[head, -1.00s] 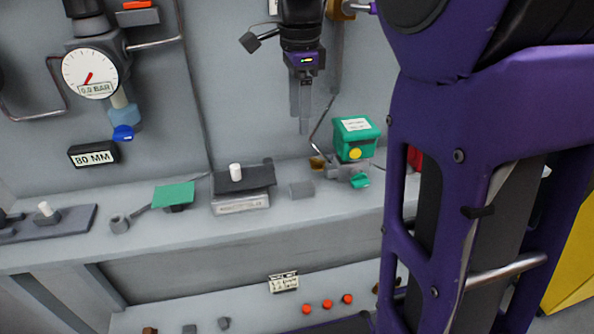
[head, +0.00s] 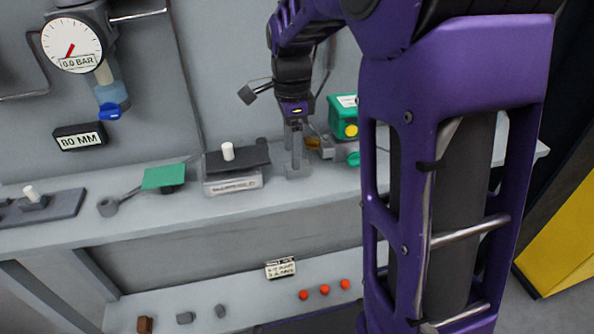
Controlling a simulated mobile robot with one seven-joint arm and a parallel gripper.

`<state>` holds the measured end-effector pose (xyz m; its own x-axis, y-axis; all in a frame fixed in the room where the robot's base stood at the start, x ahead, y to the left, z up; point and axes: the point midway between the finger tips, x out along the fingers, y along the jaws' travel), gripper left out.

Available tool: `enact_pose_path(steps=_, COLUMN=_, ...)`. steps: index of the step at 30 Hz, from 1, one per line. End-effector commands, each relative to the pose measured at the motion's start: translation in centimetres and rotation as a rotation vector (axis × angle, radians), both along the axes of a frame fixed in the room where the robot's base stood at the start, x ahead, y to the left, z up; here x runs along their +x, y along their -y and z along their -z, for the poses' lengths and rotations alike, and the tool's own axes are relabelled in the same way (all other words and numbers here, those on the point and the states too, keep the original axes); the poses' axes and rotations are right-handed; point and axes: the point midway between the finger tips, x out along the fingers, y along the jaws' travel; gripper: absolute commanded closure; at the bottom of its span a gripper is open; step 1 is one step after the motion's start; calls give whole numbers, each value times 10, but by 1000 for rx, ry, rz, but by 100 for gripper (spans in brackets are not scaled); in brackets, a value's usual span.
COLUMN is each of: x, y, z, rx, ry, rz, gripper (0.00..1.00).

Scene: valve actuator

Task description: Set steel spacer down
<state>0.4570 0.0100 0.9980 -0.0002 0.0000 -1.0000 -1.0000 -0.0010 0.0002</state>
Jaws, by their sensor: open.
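The steel spacer (head: 298,172) is a small plain grey block on the grey bench shelf. It stands between the dark-topped fixture with a white peg and the green box. My gripper (head: 295,148) points straight down from above, with its fingertips at the spacer. The fingers are open and partly cover the block. I cannot tell whether they touch it. The spacer appears to rest on the shelf.
The fixture with a white peg (head: 236,167) stands just left of the spacer. The green box (head: 344,118) with a yellow button is close on the right, partly behind my arm. A green plate (head: 164,177) lies further left. The shelf's front strip (head: 190,222) is clear.

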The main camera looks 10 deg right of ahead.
Motion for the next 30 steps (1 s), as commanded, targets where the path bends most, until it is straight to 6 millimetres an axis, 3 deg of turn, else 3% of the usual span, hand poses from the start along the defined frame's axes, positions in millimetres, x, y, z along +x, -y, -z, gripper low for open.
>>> enact_pose_path(steps=1, x=0, y=-1, z=12, rx=0, ry=-3, rz=0, gripper=32)
enact_pose_path(steps=6, x=1, y=-1, z=31, rx=0, ry=-2, rz=0, gripper=32)
enact_pose_path(steps=15, x=1, y=-1, z=34, rx=0, ry=1, rz=0, gripper=34)
enact_pose_path(steps=26, x=1, y=-1, z=33, rx=0, ry=0, rz=0, gripper=99)
enact_pose_path(steps=30, x=1, y=-1, z=33, rx=0, ry=0, rz=0, gripper=100)
